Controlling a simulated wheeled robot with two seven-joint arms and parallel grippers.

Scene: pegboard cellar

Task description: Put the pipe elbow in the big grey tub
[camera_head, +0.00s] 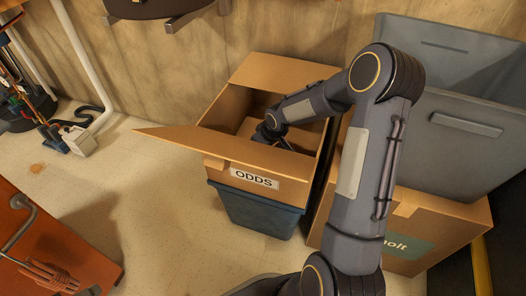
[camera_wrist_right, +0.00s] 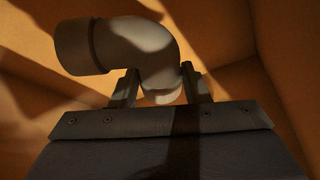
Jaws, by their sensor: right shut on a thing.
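The pipe elbow (camera_wrist_right: 125,45) is a pale grey bent pipe with a wide collar, seen in the right wrist view. My right gripper (camera_wrist_right: 157,88) is shut on it, a finger on each side of its lower end. In the head view my right gripper (camera_head: 268,132) is down inside the open cardboard box marked ODDS (camera_head: 222,171), where the elbow cannot be made out. The big grey tub (camera_head: 460,160) is at the right, beyond my right arm, which hides part of its left side. My left gripper is not in view.
The ODDS box sits on a dark blue bin (camera_head: 255,212), one flap sticking out left. The tub rests on another cardboard box (camera_head: 445,228). A wooden wall stands behind. An orange-red surface (camera_head: 50,245) is at lower left.

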